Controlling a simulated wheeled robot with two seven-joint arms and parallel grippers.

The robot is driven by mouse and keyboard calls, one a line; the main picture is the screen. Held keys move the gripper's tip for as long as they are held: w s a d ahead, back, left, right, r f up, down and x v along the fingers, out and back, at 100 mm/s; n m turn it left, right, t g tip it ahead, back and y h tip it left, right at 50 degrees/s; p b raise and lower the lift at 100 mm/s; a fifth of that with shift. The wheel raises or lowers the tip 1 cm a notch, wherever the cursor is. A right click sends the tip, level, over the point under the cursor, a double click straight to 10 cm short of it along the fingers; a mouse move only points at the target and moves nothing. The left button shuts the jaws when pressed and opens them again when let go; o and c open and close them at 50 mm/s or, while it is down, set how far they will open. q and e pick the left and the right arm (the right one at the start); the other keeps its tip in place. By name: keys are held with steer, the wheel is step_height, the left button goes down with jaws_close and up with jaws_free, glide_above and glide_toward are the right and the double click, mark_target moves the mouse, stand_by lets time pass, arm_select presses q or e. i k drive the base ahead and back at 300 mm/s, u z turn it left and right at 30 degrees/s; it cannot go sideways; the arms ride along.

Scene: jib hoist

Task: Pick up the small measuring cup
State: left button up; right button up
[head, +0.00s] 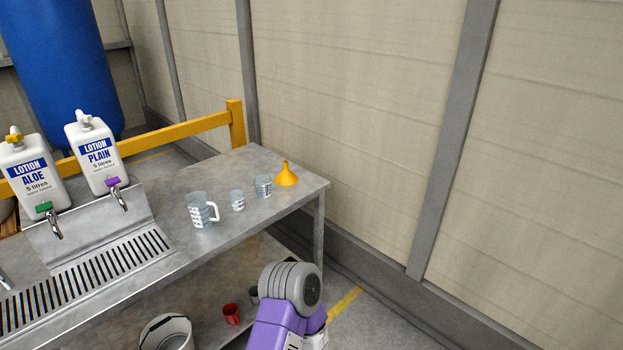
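The small measuring cup (237,201) is a clear, upright beaker with dark markings on the metal bench. It is the smallest of three clear measuring vessels in a slanting row. A larger jug with a white handle (200,211) stands to its left, and a mid-sized clear beaker (263,186) stands to its right. The three stand close together but apart. Neither of my grippers shows in the head view; only a purple and grey part of my arm shows at the bottom, in front of the bench.
An orange funnel (286,175) stands near the bench's right corner. Lotion containers (95,155) with taps stand above a slotted drip tray (85,280) at left. A red cup (231,314) and white bucket (167,333) are below. Bare bench top lies in front of the cups.

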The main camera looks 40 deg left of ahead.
mark_target(237, 202)
steer(key=u, duration=0.05)
steer(key=i, duration=1.85)
steer(key=u, duration=1.65)
steer(key=i, duration=0.9)
steer(key=u, duration=0.95)
